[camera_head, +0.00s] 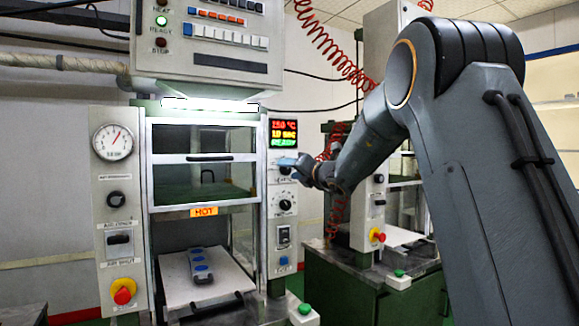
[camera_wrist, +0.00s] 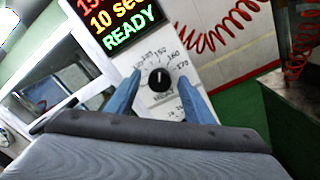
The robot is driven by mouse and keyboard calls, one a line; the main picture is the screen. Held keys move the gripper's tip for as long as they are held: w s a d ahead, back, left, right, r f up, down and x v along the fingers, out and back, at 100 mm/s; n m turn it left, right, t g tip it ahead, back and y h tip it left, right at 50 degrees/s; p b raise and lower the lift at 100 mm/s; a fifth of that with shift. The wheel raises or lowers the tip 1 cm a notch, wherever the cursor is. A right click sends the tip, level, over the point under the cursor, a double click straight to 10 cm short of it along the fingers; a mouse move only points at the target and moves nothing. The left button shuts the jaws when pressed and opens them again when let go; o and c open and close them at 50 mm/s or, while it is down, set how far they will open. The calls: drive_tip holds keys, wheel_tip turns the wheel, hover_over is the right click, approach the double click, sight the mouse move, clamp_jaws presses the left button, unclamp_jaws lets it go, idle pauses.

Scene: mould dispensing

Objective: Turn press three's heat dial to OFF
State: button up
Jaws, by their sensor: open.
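A black heat dial (camera_wrist: 159,79) with a white pointer line sits on a pale panel, ringed by temperature numbers including 150, 160 and 170. Its pointer stands roughly upright in the wrist view; I cannot read an OFF mark. My gripper (camera_wrist: 160,77) is open, its two blue fingers on either side of the dial, apart from it as far as I can tell. In the head view my gripper (camera_head: 289,163) is at the right-hand panel of the near press (camera_head: 205,215), just below the display (camera_head: 284,134), and covers part of the dial. No press number is readable.
A second dial (camera_head: 286,204) and a switch (camera_head: 283,236) sit lower on the same panel. The press has a HOT label (camera_head: 204,211) and a mould (camera_head: 201,265) on its lower plate. Another press with a red button (camera_head: 377,235) stands behind, right. Red coiled hoses hang nearby.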

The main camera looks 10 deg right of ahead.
drive_tip(key=shift+w+a, duration=0.15)
drive_tip(key=shift+w, duration=0.15)
drive_tip(key=shift+c, duration=0.3)
drive_tip(key=c, duration=1)
